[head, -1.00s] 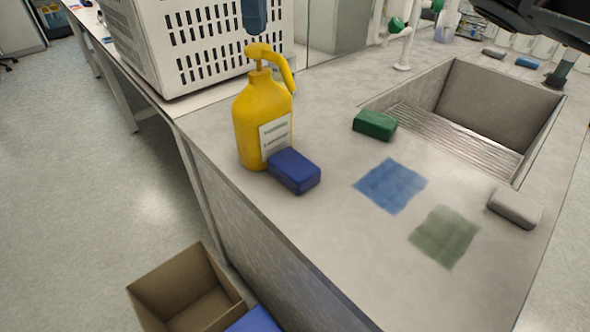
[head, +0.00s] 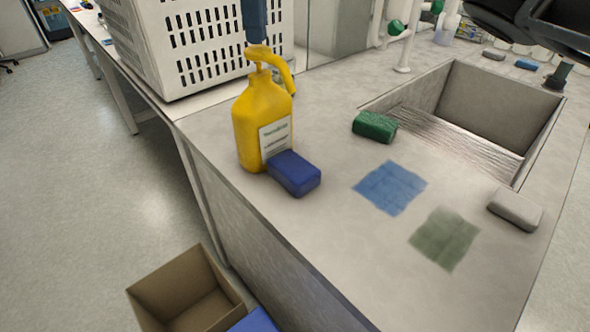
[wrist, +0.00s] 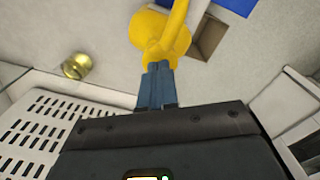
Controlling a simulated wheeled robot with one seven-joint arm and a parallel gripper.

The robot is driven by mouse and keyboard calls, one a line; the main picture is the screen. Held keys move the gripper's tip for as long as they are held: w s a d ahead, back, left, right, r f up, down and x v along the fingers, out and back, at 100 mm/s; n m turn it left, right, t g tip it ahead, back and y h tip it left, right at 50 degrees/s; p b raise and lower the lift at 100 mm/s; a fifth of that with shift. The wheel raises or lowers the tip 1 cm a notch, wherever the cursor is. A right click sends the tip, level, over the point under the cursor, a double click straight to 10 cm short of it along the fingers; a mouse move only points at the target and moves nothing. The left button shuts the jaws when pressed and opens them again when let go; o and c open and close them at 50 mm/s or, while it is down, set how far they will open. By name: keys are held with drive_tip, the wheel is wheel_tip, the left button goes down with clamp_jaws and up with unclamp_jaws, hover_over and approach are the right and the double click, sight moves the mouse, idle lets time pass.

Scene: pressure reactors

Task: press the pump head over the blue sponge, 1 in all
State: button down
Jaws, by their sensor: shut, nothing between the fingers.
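The yellow pump bottle (head: 262,122) stands upright on the counter. Its pump head (head: 259,52) has a spout that bends down to the right. The blue sponge (head: 294,173) lies on the counter against the bottle's front right side, below the spout. My gripper (head: 255,40) is shut and empty, pointing down with its blue fingertips at the top of the pump head. They look to be touching or nearly so. In the wrist view the fingertips (wrist: 157,68) meet the yellow pump head (wrist: 162,45).
A white perforated crate (head: 205,50) stands behind the bottle. A green sponge (head: 374,127), a grey sponge (head: 514,208), and blue (head: 390,187) and green (head: 445,238) patches lie to the right, by the sink (head: 500,100). A cardboard box (head: 165,290) is on the floor.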

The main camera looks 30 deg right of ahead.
drive_tip(key=shift+f, duration=1.1)
drive_tip(key=shift+r+p, duration=1.35)
drive_tip(key=shift+r, duration=0.2)
wheel_tip(320, 180, up, 6)
drive_tip(key=p, duration=0.7)
drive_tip(key=shift+p, duration=0.3)
